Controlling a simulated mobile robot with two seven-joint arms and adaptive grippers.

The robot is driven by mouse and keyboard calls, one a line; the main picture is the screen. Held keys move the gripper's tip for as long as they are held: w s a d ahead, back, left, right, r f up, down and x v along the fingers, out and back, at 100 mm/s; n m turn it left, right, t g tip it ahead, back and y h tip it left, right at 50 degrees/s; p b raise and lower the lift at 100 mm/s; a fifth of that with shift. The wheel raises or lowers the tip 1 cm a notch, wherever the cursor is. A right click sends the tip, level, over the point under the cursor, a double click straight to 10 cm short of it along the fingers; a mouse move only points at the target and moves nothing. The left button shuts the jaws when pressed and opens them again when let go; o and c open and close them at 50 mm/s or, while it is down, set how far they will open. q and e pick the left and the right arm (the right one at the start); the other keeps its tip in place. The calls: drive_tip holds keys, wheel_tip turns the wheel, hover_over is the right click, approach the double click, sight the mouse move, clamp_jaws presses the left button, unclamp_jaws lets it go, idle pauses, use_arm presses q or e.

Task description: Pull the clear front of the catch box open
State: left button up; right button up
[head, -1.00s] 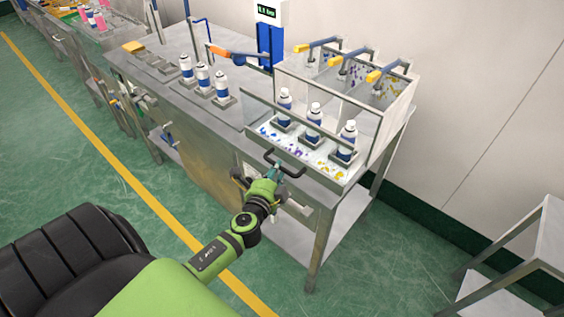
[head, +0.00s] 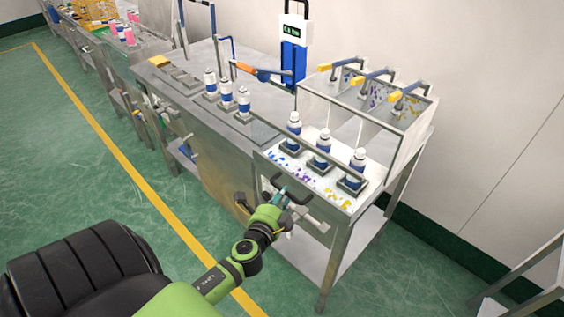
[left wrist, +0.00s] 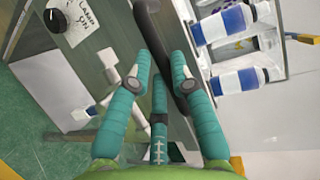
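The clear front of the catch box (head: 308,146), topped by a grey bar, stands out from the box's white rear compartments (head: 413,116). Its floor tray holds three white-and-blue cans (head: 323,146) upright in dark holders, with coloured bits scattered around them. The front's dark handle (head: 277,181) also shows in the left wrist view (left wrist: 153,25). My left gripper (head: 286,192) is at this handle. In the left wrist view its teal fingers (left wrist: 161,62) close around the handle, partly covering it. My right gripper is out of view.
Several cans (head: 227,94) stand in a row on the grey bench (head: 190,105) to the left. Levers with yellow ends (head: 363,80) sit on top of the box. A blue post with a display (head: 293,45) stands behind. The green floor in front is open.

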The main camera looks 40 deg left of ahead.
use_arm(q)
drive_tip(key=shift+o, duration=0.2)
drive_tip(key=v, duration=1.2)
idle(0.4)
drive_tip(key=s+d+f+n+g+h, duration=0.1)
drive_tip(key=s+d+f+n+g, duration=0.1)
drive_tip(key=f, duration=0.6)
drive_tip(key=s+d+f+n+g+h, duration=0.1)
drive_tip(key=s+d+f+n+g, duration=0.15)
drive_tip(key=f, duration=0.65)
drive_tip(key=s+d+f+n+g+h, duration=0.1)
drive_tip(key=s+f+g, duration=0.1)
drive_tip(key=f, duration=0.6)
drive_tip(key=s+d+f+n+g+h, duration=0.1)
drive_tip(key=s+f+n+g, duration=0.2)
drive_tip(key=s+f, duration=0.5)
drive_tip(key=s+d+f+n+g+h, duration=0.1)
drive_tip(key=s+f+n+g, duration=0.3)
drive_tip(key=s+f, duration=0.4)
drive_tip(key=s+d, duration=0.1)
drive_tip(key=s, duration=0.4)
drive_tip(key=shift+s+d+f, duration=0.15)
drive_tip(key=shift+s+f, duration=0.1)
drive_tip(key=shift+f, duration=0.1)
